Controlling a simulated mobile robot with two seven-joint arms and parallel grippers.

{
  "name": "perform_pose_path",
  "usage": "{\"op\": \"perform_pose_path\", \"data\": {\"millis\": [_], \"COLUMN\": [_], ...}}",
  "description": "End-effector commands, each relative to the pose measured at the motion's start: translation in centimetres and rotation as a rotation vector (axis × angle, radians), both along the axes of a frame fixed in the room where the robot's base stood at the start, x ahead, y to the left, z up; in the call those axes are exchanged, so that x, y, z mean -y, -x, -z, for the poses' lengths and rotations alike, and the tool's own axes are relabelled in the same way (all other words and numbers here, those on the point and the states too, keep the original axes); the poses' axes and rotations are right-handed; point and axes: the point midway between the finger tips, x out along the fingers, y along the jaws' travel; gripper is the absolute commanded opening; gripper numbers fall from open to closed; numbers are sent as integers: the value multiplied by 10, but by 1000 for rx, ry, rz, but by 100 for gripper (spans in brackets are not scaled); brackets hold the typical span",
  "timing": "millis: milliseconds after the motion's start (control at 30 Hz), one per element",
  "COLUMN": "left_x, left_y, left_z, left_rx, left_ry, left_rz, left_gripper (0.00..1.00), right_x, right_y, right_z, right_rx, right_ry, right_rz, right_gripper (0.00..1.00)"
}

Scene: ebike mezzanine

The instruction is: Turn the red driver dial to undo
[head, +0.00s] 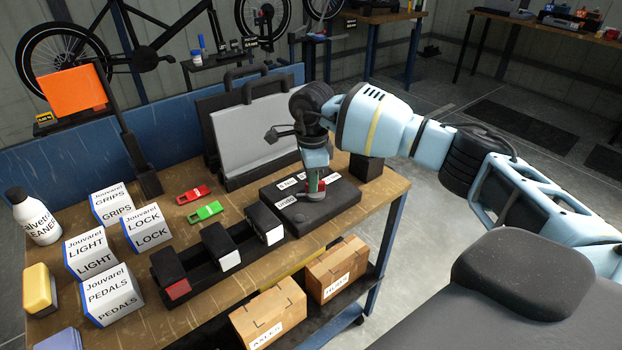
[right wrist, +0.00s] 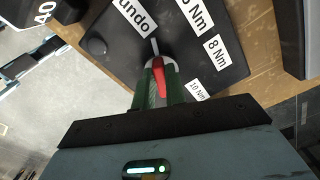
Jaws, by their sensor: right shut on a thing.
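The black driver box (head: 345,205) lies on the wooden bench near its right end, with white labels on top. In the right wrist view the box (right wrist: 190,60) shows labels reading "undo" (right wrist: 131,17), "8 Nm" and "10 Nm", and one partly cut off. The red dial (right wrist: 158,75) shows there too, with a thin white pointer that lies between "undo" and the cut-off label. My right gripper (head: 315,188) reaches down onto the dial and is shut on it, its green-sided fingers (right wrist: 158,88) on either side. My left gripper is not in view.
A black rack (head: 215,255) with upright black blocks stands left of the driver box. Red and green small tools (head: 205,212) lie behind it. A grey panel in a black case (head: 258,128) stands at the back. White boxes (head: 148,228) fill the left side.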

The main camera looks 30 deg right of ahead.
Motion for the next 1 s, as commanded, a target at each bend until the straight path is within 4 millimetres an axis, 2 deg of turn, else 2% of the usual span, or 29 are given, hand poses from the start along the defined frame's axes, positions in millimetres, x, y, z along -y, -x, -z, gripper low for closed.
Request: {"op": "perform_pose_path", "data": {"millis": [400, 967, 1000], "left_x": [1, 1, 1], "left_y": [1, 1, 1], "left_z": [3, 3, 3], "left_rx": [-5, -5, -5], "left_ry": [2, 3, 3], "left_rz": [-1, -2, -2], "left_gripper": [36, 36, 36], "right_x": [0, -1, -1], "right_y": [1, 1, 1], "right_z": [-1, -1, -1], "right_rx": [3, 3, 3], "right_ry": [-1, -1, -1], "right_rz": [-185, -212, -212], "right_gripper": [0, 0, 18]}}
